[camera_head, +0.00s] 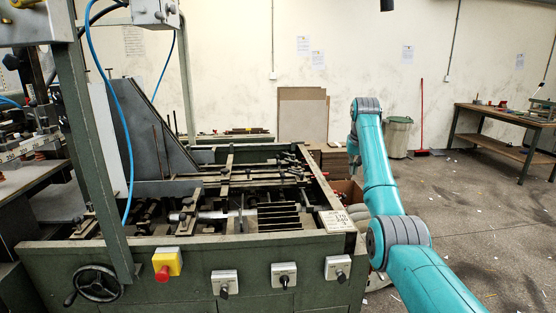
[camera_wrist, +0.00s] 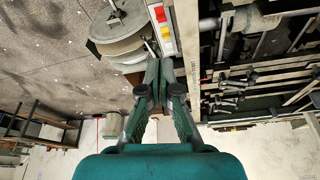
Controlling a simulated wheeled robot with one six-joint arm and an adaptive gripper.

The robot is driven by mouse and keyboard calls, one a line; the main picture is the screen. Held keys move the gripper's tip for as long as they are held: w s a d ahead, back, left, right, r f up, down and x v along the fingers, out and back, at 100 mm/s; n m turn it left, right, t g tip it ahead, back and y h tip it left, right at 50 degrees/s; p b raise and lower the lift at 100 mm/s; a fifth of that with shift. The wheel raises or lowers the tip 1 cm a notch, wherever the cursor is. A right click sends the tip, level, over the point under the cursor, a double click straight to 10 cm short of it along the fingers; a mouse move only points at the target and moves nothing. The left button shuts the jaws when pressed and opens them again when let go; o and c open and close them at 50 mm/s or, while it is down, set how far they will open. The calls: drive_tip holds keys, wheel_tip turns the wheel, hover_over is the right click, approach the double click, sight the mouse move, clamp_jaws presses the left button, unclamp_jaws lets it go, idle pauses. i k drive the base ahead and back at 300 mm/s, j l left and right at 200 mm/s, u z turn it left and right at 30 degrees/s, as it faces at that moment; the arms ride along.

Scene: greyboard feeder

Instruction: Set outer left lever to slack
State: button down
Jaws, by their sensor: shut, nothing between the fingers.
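The greyboard feeder (camera_head: 150,258) is a dark green machine at left and centre in the head view. My gripper (camera_wrist: 159,68) is shut and empty in the wrist view, beside the machine's edge, apart from the levers. My arm hides it in the head view.
A red and yellow part (camera_head: 167,263) and a handwheel (camera_head: 98,283) are on the front panel. Pale round discs (camera_wrist: 120,32) lie close to my fingers. A bin (camera_head: 397,137) and workbench (camera_head: 505,118) stand behind right. The floor between is mostly clear.

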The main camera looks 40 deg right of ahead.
sight(301, 175)
drive_tip(key=i, duration=1.1)
